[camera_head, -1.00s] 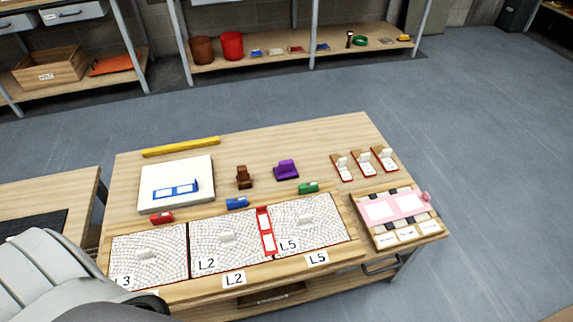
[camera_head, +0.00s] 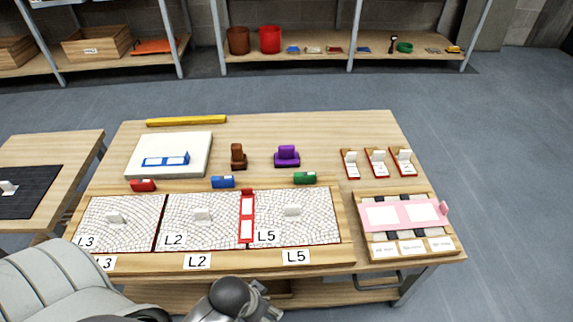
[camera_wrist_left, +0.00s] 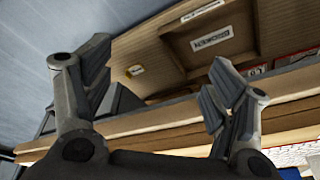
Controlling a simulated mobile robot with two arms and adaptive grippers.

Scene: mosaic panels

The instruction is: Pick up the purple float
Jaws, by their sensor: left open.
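The purple float (camera_head: 287,156) stands on the wooden table (camera_head: 330,128), right of a brown block-like tool (camera_head: 238,156) and behind the green block (camera_head: 304,178). My left arm comes in at the lower left of the head view, with a dark wrist part low in the middle, in front of the table. In the left wrist view my left gripper (camera_wrist_left: 150,100) is open and empty, with its two fingers apart near a wooden edge. The float does not show in the wrist view. My right gripper is in neither view.
Three mosaic panels (camera_head: 201,240) lie in a wooden frame along the table front. A white slab (camera_head: 140,160), a yellow bar (camera_head: 187,121), red-edged pieces (camera_head: 377,164) and a pink-topped tray (camera_head: 378,214) surround the float. Shelves (camera_head: 340,63) stand behind, across open floor.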

